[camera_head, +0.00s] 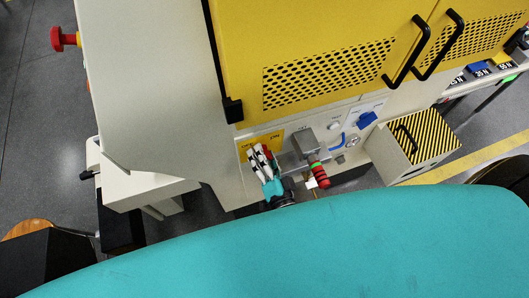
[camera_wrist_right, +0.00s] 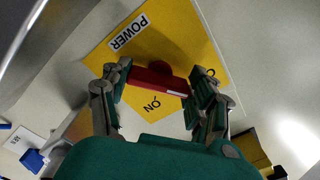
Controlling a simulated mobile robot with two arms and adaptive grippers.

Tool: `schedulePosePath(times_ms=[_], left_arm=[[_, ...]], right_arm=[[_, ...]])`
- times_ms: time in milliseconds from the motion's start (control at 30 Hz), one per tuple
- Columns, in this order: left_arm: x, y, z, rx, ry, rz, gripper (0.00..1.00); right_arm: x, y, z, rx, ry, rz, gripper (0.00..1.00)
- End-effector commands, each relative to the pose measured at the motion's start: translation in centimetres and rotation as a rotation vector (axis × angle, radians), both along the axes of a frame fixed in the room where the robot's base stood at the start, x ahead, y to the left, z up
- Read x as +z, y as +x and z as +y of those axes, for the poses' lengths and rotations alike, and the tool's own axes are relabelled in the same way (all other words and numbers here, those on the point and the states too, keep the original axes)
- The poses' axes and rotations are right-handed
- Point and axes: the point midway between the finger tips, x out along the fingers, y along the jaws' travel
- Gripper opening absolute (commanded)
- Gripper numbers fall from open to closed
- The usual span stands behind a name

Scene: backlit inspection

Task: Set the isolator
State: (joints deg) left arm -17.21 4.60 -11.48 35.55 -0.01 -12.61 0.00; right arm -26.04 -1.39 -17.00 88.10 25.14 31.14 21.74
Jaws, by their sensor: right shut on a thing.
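The isolator's red handle (camera_wrist_right: 155,78) sits on a yellow plate (camera_wrist_right: 125,62) that reads POWER and ON. A further label at the plate's right corner is partly hidden by a finger. My right gripper (camera_wrist_right: 158,88) is shut on the red handle, one finger at each end of its bar. The bar lies nearly level in the wrist view, with a white mark near its right end. In the head view my right gripper (camera_head: 262,160) is at the yellow plate (camera_head: 270,141) on the cabinet's lower panel. My left gripper does not show.
Right beside the gripper are a grey box (camera_head: 304,141) and a red-and-black banded handle (camera_head: 319,174). A blue part (camera_head: 367,118) is further right. A striped box (camera_head: 425,135) stands beside the cabinet (camera_head: 300,50). A red knob (camera_head: 63,39) juts out at left.

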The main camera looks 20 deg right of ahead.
Motion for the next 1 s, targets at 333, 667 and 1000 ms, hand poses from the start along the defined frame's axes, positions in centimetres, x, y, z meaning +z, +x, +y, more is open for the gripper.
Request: schedulePosePath(times_ms=[333, 667, 1000], left_arm=[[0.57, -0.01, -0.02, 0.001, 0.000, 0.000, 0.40], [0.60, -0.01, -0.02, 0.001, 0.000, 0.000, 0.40], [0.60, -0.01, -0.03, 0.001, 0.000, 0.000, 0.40]], right_arm=[[-0.35, -0.20, 0.05, 0.003, -0.127, 0.005, 0.28], [-0.43, -0.21, 0.06, 0.004, -0.148, 0.004, 0.28], [-0.36, -0.18, 0.02, 0.003, -0.148, 0.002, 0.78]])
